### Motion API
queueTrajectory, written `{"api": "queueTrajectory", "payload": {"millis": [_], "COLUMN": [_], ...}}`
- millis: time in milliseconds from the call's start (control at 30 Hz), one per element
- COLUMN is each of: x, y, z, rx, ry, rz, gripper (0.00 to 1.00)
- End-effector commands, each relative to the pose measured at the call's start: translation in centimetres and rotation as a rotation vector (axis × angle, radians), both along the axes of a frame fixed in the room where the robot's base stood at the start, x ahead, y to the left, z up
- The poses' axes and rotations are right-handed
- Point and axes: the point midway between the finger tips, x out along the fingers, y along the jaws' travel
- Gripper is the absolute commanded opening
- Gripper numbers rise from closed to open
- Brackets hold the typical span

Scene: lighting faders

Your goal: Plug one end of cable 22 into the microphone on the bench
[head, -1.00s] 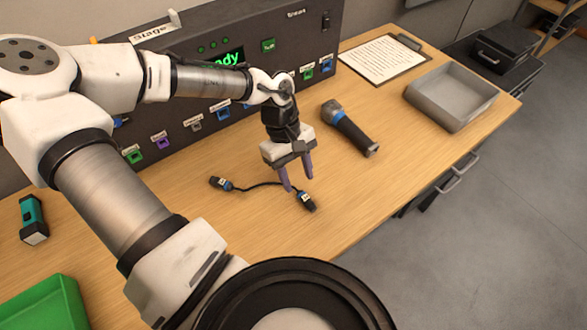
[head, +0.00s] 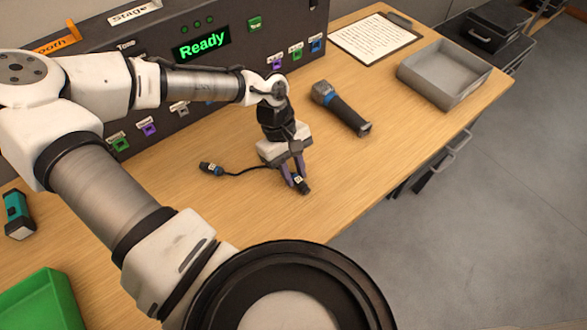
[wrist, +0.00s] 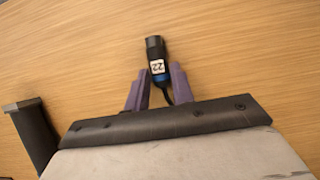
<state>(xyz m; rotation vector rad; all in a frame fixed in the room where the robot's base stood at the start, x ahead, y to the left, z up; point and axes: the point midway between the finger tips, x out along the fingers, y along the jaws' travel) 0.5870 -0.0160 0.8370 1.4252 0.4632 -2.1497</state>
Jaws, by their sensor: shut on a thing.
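Cable 22 is a short black cable with a plug at each end. My gripper (head: 293,177) is shut on its near plug (head: 302,185), close to the bench top. In the wrist view the plug (wrist: 156,50) sits between the purple fingers (wrist: 154,92), its "22" label and blue band showing and its black tip pointing away from the palm. The far plug (head: 211,168) lies on the bench to the left. The microphone (head: 341,107), black with a grey head, lies on the bench beyond my gripper, to the right. Its handle end also shows in the wrist view (wrist: 32,135).
The bench (head: 230,220) is clear around the cable. Behind stands a dark panel (head: 160,90) with coloured sockets and a green "Ready" display (head: 202,43). A grey tray (head: 446,75) and a clipboard (head: 372,38) lie right. A teal torch (head: 18,215) and green bin (head: 42,305) are left.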

Motion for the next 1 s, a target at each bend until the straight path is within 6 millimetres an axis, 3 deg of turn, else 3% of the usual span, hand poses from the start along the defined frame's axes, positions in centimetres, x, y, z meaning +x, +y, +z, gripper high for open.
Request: {"api": "queueTrajectory", "payload": {"millis": [167, 767, 1000], "x": [0.0, 0.0, 0.0], "y": [0.0, 0.0, 0.0], "z": [0.4, 5.0, 5.0], "rx": [0.000, -0.001, 0.000], "ry": [0.000, -0.001, 0.000], "rz": [0.000, 0.000, 0.000], "gripper": [0.00, 0.00, 0.00]}}
